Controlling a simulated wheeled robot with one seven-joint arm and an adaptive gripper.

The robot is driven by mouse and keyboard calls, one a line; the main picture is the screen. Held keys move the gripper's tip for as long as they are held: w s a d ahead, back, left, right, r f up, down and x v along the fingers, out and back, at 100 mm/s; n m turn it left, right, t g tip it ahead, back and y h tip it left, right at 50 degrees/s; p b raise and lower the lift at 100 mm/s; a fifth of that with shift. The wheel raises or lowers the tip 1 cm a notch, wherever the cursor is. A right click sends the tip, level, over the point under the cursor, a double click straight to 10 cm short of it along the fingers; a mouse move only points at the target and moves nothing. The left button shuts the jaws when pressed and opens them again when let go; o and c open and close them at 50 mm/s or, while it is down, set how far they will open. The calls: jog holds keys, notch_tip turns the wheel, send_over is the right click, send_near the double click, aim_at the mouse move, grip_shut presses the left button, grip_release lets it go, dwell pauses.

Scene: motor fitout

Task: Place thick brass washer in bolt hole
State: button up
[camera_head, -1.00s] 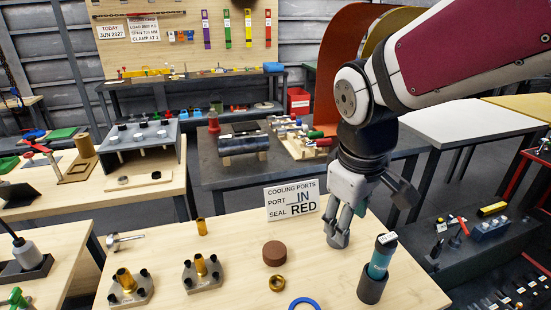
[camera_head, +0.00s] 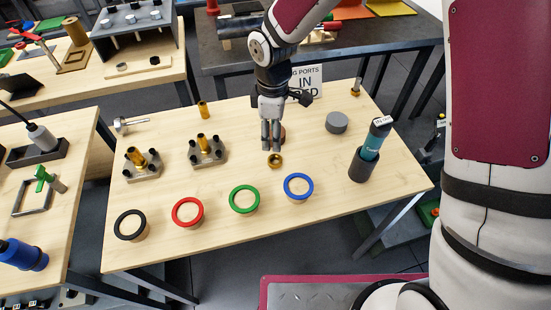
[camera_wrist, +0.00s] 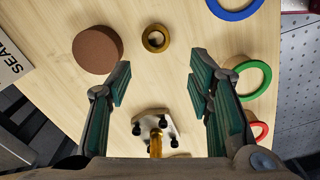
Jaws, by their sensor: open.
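The thick brass washer (camera_head: 275,160) lies flat on the wooden table, and its open centre shows in the wrist view (camera_wrist: 146,42). My gripper (camera_head: 271,148) points down just behind and above the washer in the head view. In the wrist view my gripper (camera_wrist: 161,75) has its fingers spread wide with nothing between them, and the washer is beyond the fingertips. Two grey plates, a left one (camera_head: 144,175) and a right one (camera_head: 209,160), each carry a brass tube and black bolts. One plate (camera_wrist: 145,123) shows between the fingers in the wrist view. I cannot make out an empty bolt hole.
Black (camera_head: 118,226), red (camera_head: 176,217), green (camera_head: 233,205) and blue (camera_head: 287,190) rings line the front. A brown disc (camera_wrist: 97,49) is near the washer. A grey cylinder (camera_head: 337,123) and a dark cup (camera_head: 362,165) holding a teal tool stand right.

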aim_at(275, 158)
jog(key=f, duration=1)
jog(key=shift+d+f+p, duration=0.2)
jog(key=shift+f+p, duration=0.1)
jog(key=shift+p, duration=0.1)
grip_shut()
notch_tip(275, 158, up, 10)
jog(key=w+d+m, duration=0.2)
jog(key=d+m, duration=1.4)
jog(key=d, duration=0.4)
jog(key=shift+w+f+m+b, duration=0.15)
jog(key=shift+w+m+b, duration=0.15)
jog(key=shift+w+m, duration=0.1)
